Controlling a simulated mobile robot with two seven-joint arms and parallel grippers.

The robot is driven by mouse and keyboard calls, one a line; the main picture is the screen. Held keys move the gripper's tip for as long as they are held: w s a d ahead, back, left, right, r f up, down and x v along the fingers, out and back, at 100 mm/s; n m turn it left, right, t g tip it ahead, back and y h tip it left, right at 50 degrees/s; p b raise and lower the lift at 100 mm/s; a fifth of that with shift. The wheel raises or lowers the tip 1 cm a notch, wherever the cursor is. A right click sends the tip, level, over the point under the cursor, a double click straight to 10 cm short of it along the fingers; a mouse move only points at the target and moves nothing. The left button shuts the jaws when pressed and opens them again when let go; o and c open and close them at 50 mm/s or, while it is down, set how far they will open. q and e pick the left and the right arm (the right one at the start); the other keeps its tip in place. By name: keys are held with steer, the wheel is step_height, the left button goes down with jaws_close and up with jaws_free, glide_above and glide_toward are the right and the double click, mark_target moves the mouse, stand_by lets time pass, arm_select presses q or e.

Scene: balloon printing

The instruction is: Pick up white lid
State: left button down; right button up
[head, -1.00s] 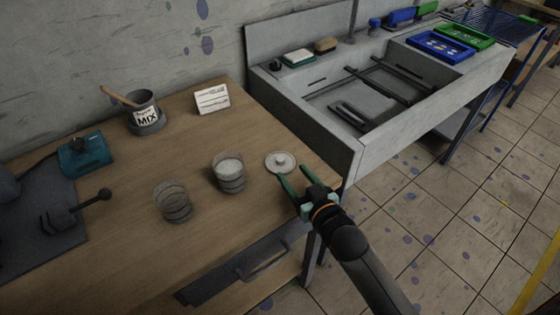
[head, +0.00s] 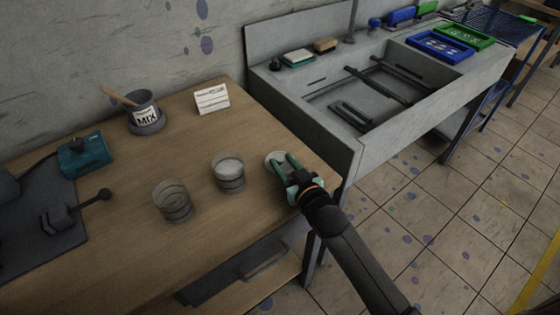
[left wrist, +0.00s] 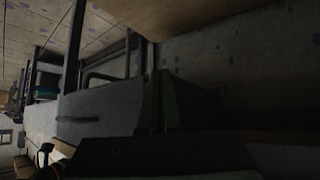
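The white lid (head: 270,157) lies on the wooden table near its right edge, beside the sink. It is largely covered by my right gripper (head: 281,159) in the head view. The right gripper's green fingers are apart and reach over the lid from the front right. The lid's knob is hidden, and I cannot tell whether the fingers touch it. My left gripper is out of the head view. Its dark green fingers (left wrist: 160,100) show in the left wrist view, which is too dark to tell whether they are apart.
Two glass jars (head: 228,172) (head: 172,201) stand left of the lid. A mix pot (head: 146,116) with a wooden stick and a white card (head: 212,99) stand farther back. The grey sink (head: 355,135) adjoins the table's right side. The table's front middle is clear.

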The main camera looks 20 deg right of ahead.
jaws_close()
stand_by(0.4)
